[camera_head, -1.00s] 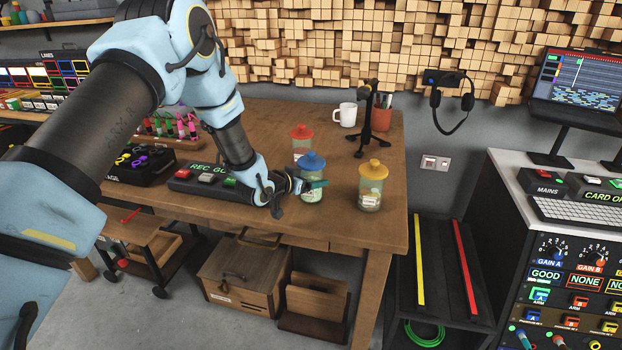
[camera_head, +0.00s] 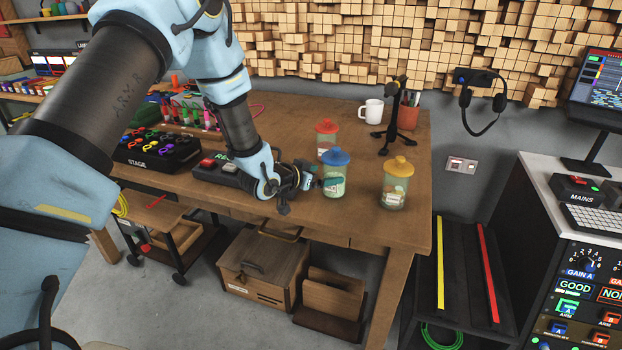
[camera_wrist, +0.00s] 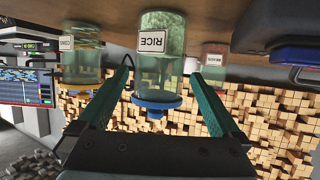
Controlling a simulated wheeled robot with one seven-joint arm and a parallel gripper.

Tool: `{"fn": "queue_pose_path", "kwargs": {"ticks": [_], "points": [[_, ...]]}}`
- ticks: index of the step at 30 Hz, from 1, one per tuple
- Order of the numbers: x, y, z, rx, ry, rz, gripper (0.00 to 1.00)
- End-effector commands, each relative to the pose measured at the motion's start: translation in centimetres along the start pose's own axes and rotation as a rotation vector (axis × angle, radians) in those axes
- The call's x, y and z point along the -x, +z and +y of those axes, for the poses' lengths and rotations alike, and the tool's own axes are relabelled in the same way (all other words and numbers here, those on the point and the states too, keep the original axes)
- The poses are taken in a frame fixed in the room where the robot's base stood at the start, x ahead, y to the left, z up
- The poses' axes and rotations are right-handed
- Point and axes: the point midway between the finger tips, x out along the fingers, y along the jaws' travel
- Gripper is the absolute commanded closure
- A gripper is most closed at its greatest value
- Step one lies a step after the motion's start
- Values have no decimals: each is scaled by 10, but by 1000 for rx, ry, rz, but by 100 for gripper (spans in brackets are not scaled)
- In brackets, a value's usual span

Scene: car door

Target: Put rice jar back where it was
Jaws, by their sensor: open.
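The rice jar (camera_head: 334,184), greenish glass with a blue lid, stands upright on the wooden table near its front edge. In the wrist view the picture is upside down, and the jar (camera_wrist: 162,45) shows its RICE label. My gripper (camera_head: 313,180) is open, just left of the jar. Its two green fingers (camera_wrist: 160,75) show on either side of the jar in the wrist view, with gaps between them and the glass. The jar appears at or just beyond the fingertips; I cannot tell how far.
A yellow-lidded jar (camera_head: 395,186) stands to the right and a red-lidded jar (camera_head: 326,140) behind. A black stand (camera_head: 393,125), white mug (camera_head: 371,112) and pen pot (camera_head: 408,117) are farther back. A button box (camera_head: 222,172) lies left, beneath my arm.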

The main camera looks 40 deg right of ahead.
Motion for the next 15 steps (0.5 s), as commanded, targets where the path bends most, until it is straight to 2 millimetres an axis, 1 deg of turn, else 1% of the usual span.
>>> {"fn": "queue_pose_path", "kwargs": {"ticks": [1,3,7,10,15], "points": [[11,2,0,1,-2,1,0],[25,1,-1,0,-2,1,0],[46,1,0,-1,-1,1,0],[57,1,0,-1,-1,0,0],[64,0,0,-1,1,1,0]]}}
